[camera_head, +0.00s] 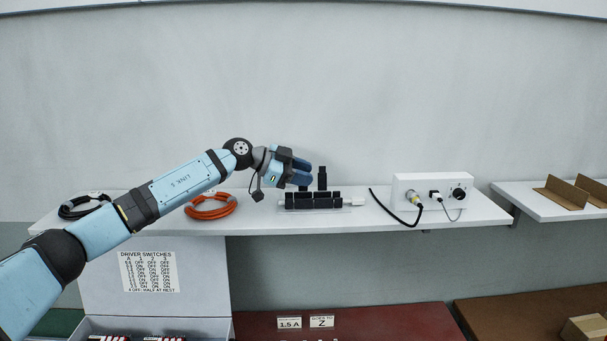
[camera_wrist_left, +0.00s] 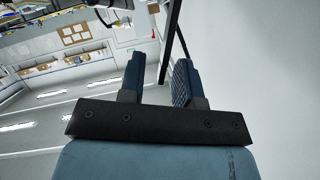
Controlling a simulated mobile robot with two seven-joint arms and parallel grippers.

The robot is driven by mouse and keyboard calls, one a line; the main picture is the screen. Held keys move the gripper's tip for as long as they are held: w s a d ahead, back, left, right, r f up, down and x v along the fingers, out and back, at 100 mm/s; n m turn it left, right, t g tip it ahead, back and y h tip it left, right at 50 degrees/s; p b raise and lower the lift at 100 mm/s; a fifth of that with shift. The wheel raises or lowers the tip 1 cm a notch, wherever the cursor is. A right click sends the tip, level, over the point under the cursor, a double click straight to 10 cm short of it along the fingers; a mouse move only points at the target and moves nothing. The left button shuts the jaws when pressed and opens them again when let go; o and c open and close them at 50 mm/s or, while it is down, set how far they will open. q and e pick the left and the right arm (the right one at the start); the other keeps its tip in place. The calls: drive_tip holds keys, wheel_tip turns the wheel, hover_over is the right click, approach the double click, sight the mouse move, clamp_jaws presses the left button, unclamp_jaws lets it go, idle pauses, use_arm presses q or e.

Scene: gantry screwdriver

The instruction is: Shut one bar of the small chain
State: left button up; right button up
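The small chain (camera_head: 314,201) is a black segmented piece lying along the wall shelf, with a pale end at its right. One dark bar (camera_head: 322,177) stands upright from it, while the other bars look low and flat. My left gripper (camera_head: 304,176) is just left of the upright bar, above the chain's left part. Its two blue fingers are apart in the left wrist view (camera_wrist_left: 160,78). A thin dark strip (camera_wrist_left: 171,40) shows there near the right finger; I cannot tell whether it touches. My right gripper is not in view.
An orange cable coil (camera_head: 211,207) and a black coil (camera_head: 84,206) lie left on the shelf (camera_head: 260,222). A white box (camera_head: 432,189) with plugged cables stands to the right.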

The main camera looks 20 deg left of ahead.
use_arm(q)
drive_tip(key=b+v, duration=0.2)
drive_tip(key=v, duration=1.1)
drive_tip(key=shift+s+a+b, duration=0.15)
drive_tip(key=shift+a+b, duration=0.15)
drive_tip(key=shift+r, duration=0.15)
